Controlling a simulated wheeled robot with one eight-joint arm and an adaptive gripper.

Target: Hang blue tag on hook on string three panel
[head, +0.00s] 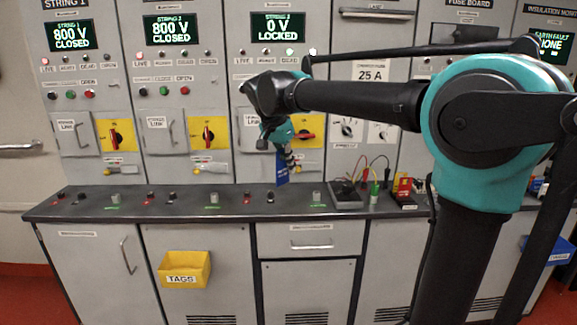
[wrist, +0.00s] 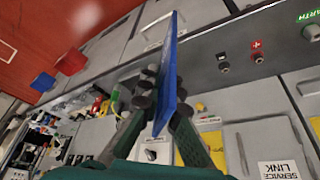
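My gripper (head: 288,153) is shut on the blue tag (head: 283,174), which hangs down from it just above the counter, in front of the string three panel (head: 245,85). In the wrist view the tag (wrist: 167,65) is seen nearly edge-on between the two fingers of my gripper (wrist: 164,98). The string three display (head: 278,26) reads 0 V LOCKED. The panel's yellow switch plate (head: 313,140) with its red handle is right beside my gripper and partly covered by it. I cannot make out the hook; my wrist and fingers hide part of this panel.
The string one display (head: 71,36) and string two display (head: 171,30) read 800 V CLOSED. The dark counter (head: 180,205) carries small terminals, and a tray of leads (head: 346,196) stands on it to the right. A yellow TAGS bin (head: 185,269) hangs below.

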